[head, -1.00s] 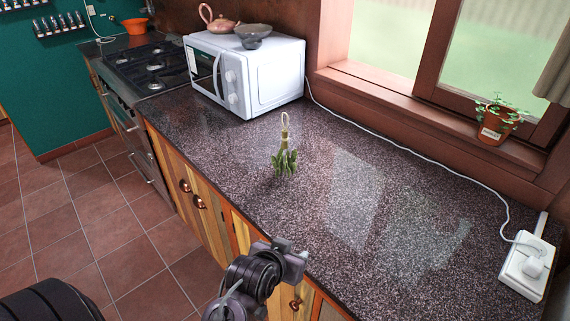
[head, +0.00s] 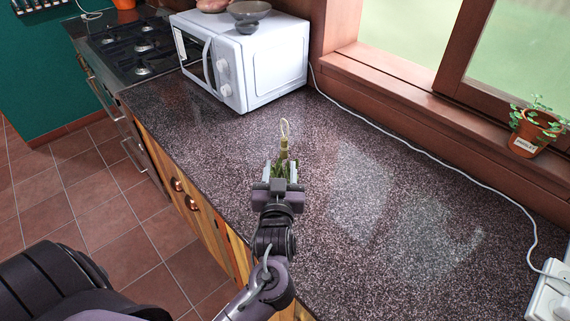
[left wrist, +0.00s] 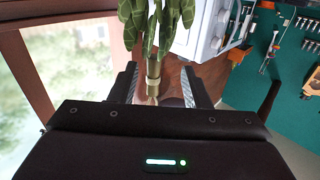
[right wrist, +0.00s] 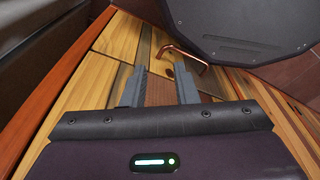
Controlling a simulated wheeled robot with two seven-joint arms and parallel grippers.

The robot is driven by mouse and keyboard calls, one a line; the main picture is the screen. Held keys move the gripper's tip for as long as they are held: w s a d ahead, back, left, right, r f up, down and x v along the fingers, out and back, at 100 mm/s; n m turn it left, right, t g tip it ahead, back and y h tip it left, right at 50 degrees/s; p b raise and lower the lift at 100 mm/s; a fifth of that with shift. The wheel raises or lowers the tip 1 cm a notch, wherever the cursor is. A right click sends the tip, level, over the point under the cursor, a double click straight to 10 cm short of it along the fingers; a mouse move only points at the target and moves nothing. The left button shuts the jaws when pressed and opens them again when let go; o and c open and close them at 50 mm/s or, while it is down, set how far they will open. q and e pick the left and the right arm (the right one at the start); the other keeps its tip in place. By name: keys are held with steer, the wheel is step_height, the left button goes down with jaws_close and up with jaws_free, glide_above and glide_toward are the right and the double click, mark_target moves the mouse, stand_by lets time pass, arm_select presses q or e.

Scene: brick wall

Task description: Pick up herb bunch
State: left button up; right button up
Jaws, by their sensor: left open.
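The herb bunch (head: 284,146) hangs leaves-down over the dark speckled counter, with green leaves, a pale tied stem and a loop on top. My left gripper (head: 281,172) is open, with one finger on each side of the bunch in the head view. In the left wrist view, the herb bunch (left wrist: 153,72) has its stem between the two spread fingers, with gaps on both sides. Part of its leaves is hidden behind the gripper in the head view. My right gripper (right wrist: 158,88) is open and empty, facing wooden cabinet fronts.
A white microwave (head: 270,75) with a bowl (head: 250,11) on top stands behind on the counter. A white cable (head: 420,163) runs along the window sill to a socket (head: 548,290). A potted plant (head: 535,132) is on the sill. The counter (head: 400,230) right of the bunch is clear.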

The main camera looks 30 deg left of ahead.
mark_target(284, 157)
arm_select(q)
steer(key=shift+w+r+p, duration=0.5)
steer(key=shift+r+p, duration=0.05)
steer(key=shift+r, duration=0.05)
steer(key=shift+p+x, duration=0.4)
steer(key=shift+x, duration=0.45)
steer(key=x, duration=0.2)
steer(key=shift+w+f, duration=0.3)
steer(key=shift+w, duration=0.05)
steer(key=shift+w+a+f, duration=0.1)
steer(key=shift+c, duration=0.7)
steer(key=c, duration=0.7)
jaws_close()
arm_select(e)
steer(key=shift+g, duration=0.3)
steer(key=s, duration=0.1)
steer(key=s+d+r, duration=0.1)
steer(key=s, duration=0.1)
steer(key=s+d+r, duration=0.1)
steer(key=shift+s+d, duration=0.1)
steer(key=shift+s, duration=0.3)
